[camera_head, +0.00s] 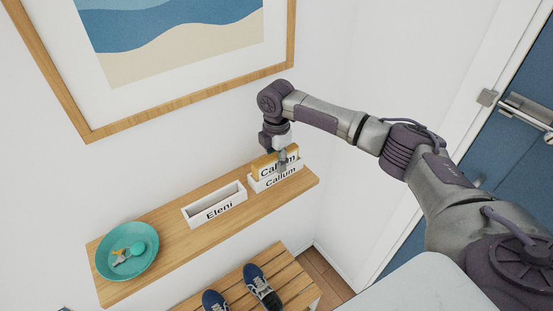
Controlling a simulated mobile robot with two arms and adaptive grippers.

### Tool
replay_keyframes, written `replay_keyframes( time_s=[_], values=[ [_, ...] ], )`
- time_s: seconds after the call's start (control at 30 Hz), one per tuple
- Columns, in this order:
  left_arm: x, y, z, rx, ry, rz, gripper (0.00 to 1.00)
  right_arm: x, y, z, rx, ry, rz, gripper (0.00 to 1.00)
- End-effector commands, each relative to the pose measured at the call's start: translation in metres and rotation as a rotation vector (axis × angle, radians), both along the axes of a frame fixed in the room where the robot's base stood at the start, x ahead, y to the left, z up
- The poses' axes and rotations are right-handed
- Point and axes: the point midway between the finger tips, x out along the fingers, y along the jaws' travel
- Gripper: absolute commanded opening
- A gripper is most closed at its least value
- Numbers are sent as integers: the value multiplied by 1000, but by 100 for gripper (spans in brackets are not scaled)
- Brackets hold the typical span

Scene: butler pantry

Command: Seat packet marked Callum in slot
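The packet marked Callum (264,168) is yellowish with a white label and stands upright at the slot marked Callum (264,186). That slot is a white open-topped holder at the right end of a wooden wall shelf. The packet's lower part appears to be behind the slot's front wall; I cannot tell how deep it sits. My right gripper (281,158) points down over the packet, and its fingers appear shut on it, covering part of the name. My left gripper is not in view.
A white slot marked Eleni (215,208) stands left of it and looks empty. A teal bowl (103,265) with small items is at the shelf's left end. The shelf (166,228) is bare between them. Blue shoes (256,280) sit on a slatted bench below. A framed picture (180,103) hangs above.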

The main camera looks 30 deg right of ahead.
Motion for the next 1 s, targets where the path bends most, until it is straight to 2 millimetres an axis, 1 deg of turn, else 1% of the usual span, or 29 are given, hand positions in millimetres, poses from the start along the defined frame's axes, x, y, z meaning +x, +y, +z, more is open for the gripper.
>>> replay_keyframes(
  time_s=[0.3, 0.37, 0.47, 0.57, 0.8, 0.9, 1.0],
  values=[
    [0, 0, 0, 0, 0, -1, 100, 0, 0, 1, 0, -1, 0, 51],
    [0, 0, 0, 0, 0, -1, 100, 0, 0, 3, -1, -1, 0, 51],
    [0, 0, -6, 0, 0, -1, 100, 1, 0, 11, 1, -4, 0, 51],
    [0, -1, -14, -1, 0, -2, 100, 1, 0, 27, 1, -6, 1, 51],
    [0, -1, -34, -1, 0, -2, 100, 1, 0, 79, 1, -6, 0, 51],
    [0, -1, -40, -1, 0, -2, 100, 1, 1, 97, 2, -5, 0, 51],
    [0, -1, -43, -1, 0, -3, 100, 1, 1, 111, 0, -2, 0, 51]
  ],
)
